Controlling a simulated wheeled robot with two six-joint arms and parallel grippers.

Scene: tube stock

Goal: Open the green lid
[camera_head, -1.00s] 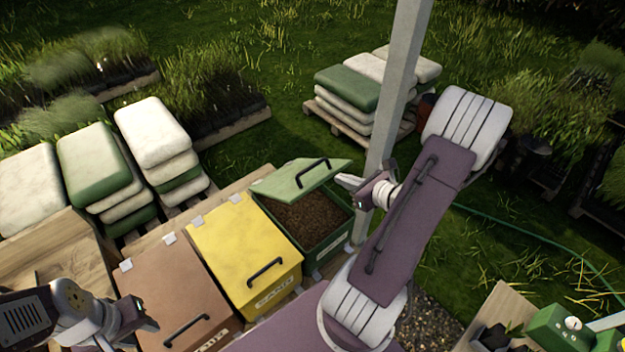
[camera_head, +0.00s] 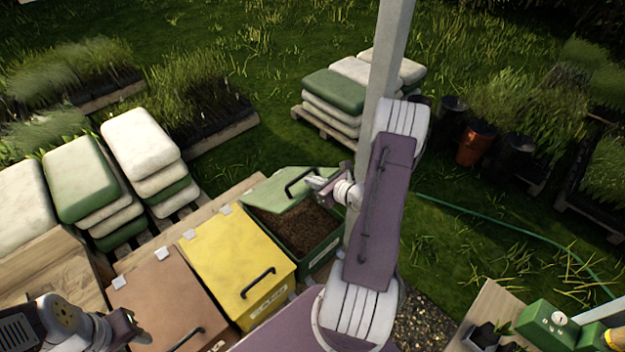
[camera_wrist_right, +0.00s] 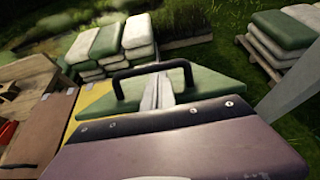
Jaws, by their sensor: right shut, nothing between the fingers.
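The green lid (camera_head: 285,191) is tilted up at the back of the green bin (camera_head: 322,250), and brown soil shows inside the bin. The lid's dark handle (camera_head: 301,182) is on its upper face. My right gripper (camera_head: 312,182) is shut and empty right at the handle; whether it touches cannot be told. In the right wrist view the closed fingers (camera_wrist_right: 157,92) appear in front of the lid (camera_wrist_right: 205,85), under the arch of the handle (camera_wrist_right: 120,88). My left gripper (camera_head: 140,330) is at the lower left, near the brown bin; its fingertips are hard to make out.
A yellow bin (camera_head: 235,255) and a brown bin (camera_head: 165,300) stand left of the green one, lids down. A grey post (camera_head: 385,60) rises close beside my right arm. A green scale-like box (camera_head: 548,322) is at lower right.

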